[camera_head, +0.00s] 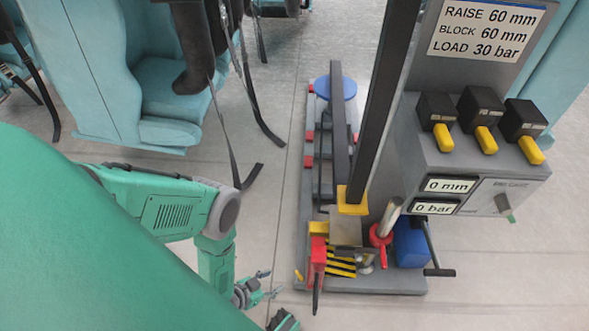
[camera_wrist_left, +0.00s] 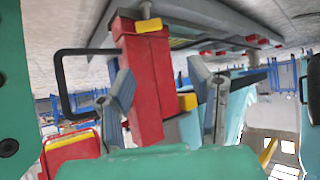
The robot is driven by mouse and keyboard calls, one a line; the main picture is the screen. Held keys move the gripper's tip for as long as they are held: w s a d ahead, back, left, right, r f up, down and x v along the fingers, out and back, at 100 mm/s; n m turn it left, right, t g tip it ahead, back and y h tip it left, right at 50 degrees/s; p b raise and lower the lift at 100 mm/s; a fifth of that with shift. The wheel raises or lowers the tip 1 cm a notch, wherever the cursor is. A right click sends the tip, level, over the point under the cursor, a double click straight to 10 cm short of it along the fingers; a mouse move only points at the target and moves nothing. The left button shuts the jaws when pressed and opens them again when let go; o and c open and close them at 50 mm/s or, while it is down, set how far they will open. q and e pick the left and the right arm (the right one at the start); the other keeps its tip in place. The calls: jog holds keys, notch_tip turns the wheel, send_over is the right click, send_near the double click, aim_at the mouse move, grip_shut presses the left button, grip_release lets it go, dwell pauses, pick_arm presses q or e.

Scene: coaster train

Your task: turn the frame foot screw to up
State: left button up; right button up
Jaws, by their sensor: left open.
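The lifting frame has a grey base (camera_head: 388,285), a dark upright and striped yellow-black plates. At its near left corner is a red block (camera_head: 318,262) with a black handle (camera_head: 316,292) and a small yellow part (camera_head: 299,275). I cannot tell for sure which part is the foot screw. My left gripper (camera_head: 271,283) is open, just left of this corner. In the left wrist view the red block (camera_wrist_left: 145,90) shows between its spread fingers, with a black looped handle (camera_wrist_left: 62,85) to the left. I cannot tell if they touch. The right gripper is not clearly seen.
A control box (camera_head: 470,150) with several yellow-tipped levers stands at the right; its displays read 0 mm and 0 bar. A T-handled lever (camera_head: 430,250) and a blue part (camera_head: 408,243) are below it. Teal seats (camera_head: 165,90) with hanging straps are at the upper left.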

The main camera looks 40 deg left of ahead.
aim_at(298, 276)
pick_arm(q)
jog(key=s+f+m+t+h+b, duration=0.1)
jog(key=s+f+t+h+b, duration=0.1)
jog(key=s+f, duration=0.2)
jog(key=b+x, duration=0.1)
jog(key=x, duration=0.3)
jog(key=b+x, duration=0.2)
jog(key=x, duration=0.2)
jog(key=a+b+x, duration=0.1)
jog(key=b+x, duration=0.1)
jog(key=x, duration=0.2)
jog(key=shift+w+d+r, duration=0.1)
jog(key=shift+w, duration=0.35)
jog(key=shift+w+d, duration=0.2)
jog(key=shift+w, duration=0.3)
jog(key=c, duration=0.9)
